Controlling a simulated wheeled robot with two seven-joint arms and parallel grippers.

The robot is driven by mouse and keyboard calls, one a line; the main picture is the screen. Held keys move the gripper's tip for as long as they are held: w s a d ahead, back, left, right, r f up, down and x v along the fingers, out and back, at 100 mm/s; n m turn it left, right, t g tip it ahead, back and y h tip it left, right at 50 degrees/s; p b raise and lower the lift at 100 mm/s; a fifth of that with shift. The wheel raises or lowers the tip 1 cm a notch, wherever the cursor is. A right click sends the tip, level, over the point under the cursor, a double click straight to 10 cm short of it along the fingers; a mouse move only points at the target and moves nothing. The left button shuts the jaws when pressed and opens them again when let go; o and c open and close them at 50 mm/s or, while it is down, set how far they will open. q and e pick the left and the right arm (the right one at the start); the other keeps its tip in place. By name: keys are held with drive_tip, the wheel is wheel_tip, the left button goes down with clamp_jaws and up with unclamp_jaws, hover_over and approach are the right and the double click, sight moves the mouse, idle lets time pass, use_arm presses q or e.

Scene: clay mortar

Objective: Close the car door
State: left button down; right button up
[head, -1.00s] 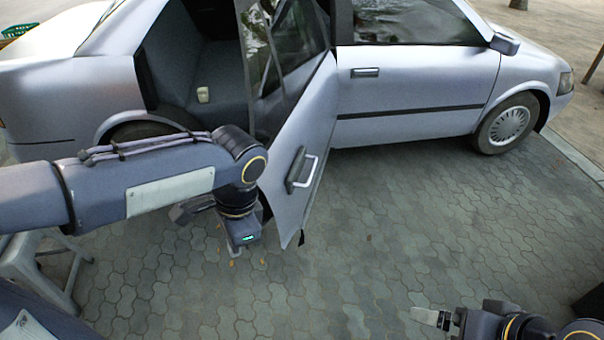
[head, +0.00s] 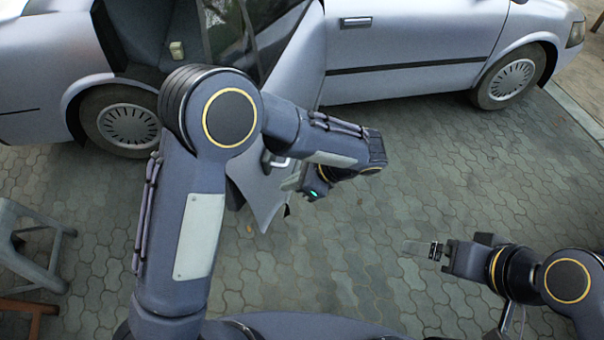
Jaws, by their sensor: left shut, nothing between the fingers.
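The silver car's rear door (head: 259,193) stands swung open toward me, hinged at its right side by the front door. Its painted outer face shows, and its handle (head: 277,161) is partly hidden by my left arm. My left gripper (head: 292,183) is shut and empty, beside the outer face near the door's free lower end. Its tips overlap the door in the picture; I cannot tell whether they touch it. My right gripper (head: 416,247) is low at the right, apart from the car, and I cannot tell whether it is open.
The closed front door (head: 420,35) and front wheel (head: 512,80) are at the upper right. The rear wheel (head: 128,125) and the open doorway lie left of the door. A grey stool (head: 38,235) stands at the left. The paving (head: 390,150) between car and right arm is clear.

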sight(254, 189)
use_arm(q)
drive_tip(key=shift+w+a+f+p, duration=0.15)
drive_tip(key=shift+a+f, duration=0.3)
drive_tip(key=shift+a, duration=0.65)
drive_tip(key=shift+w+a+f+p, duration=0.15)
drive_tip(key=shift+a+f, duration=0.25)
drive_tip(key=shift+a, duration=0.65)
drive_tip(key=shift+w+a+f+p, duration=0.15)
drive_tip(key=shift+a+f, duration=0.3)
drive_tip(key=shift+a, duration=0.65)
